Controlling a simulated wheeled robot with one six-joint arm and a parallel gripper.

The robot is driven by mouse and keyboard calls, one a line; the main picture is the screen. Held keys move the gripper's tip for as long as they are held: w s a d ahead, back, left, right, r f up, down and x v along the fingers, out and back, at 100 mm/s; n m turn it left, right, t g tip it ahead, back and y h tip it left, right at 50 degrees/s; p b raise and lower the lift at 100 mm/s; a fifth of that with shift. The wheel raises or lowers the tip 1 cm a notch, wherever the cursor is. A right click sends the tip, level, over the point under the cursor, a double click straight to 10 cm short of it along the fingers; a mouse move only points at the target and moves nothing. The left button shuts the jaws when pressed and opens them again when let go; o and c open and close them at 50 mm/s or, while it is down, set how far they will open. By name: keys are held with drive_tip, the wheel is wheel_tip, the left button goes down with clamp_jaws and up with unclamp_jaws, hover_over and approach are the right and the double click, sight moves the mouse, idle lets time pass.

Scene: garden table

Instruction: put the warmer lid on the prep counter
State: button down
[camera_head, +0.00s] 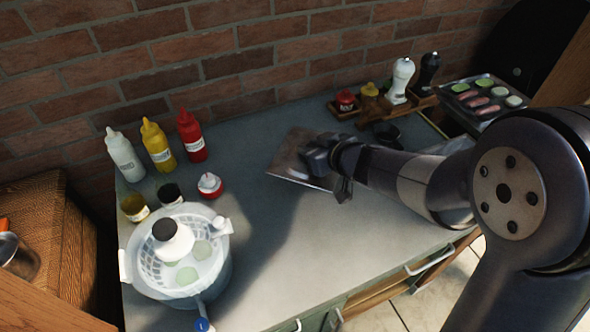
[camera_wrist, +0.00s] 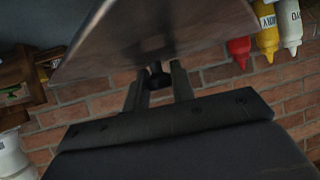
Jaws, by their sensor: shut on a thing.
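The warmer lid (camera_head: 290,167) is a flat, shiny metal plate over the back middle of the grey prep counter (camera_head: 262,262) in the head view. My gripper (camera_head: 322,160) reaches in from the right and is at the lid's right part. In the wrist view the lid's plate (camera_wrist: 165,35) fills the top middle, and my gripper (camera_wrist: 158,85) has its two fingers shut on a small dark handle under the plate's edge in the picture. The wrist picture appears upside down. I cannot tell whether the lid touches the counter or hangs just above it.
White, yellow and red squeeze bottles (camera_head: 158,147) stand at the back left. A white basket tub (camera_head: 218,262) with a bottle and pale slices is front left. Shakers (camera_head: 400,80) and a food tray (camera_head: 485,98) are back right. The counter's front middle is clear.

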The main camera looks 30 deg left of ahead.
wheel_tip(320, 180, down, 10)
drive_tip(key=b, duration=0.3)
drive_tip(key=shift+r+b, duration=0.1)
drive_tip(key=shift+b, duration=0.2)
drive_tip(key=shift+f, duration=0.2)
drive_tip(key=c, duration=1.2)
unclamp_jaws()
drive_tip(key=shift+r, duration=0.2)
drive_tip(key=shift+s+d+r, duration=0.1)
drive_tip(key=shift+d+r, duration=0.1)
drive_tip(key=shift+d, duration=0.1)
drive_tip(key=p+v, duration=0.1)
drive_tip(key=v, duration=1)
drive_tip(key=shift+s+d+p, duration=0.15)
drive_tip(key=shift+p, duration=0.2)
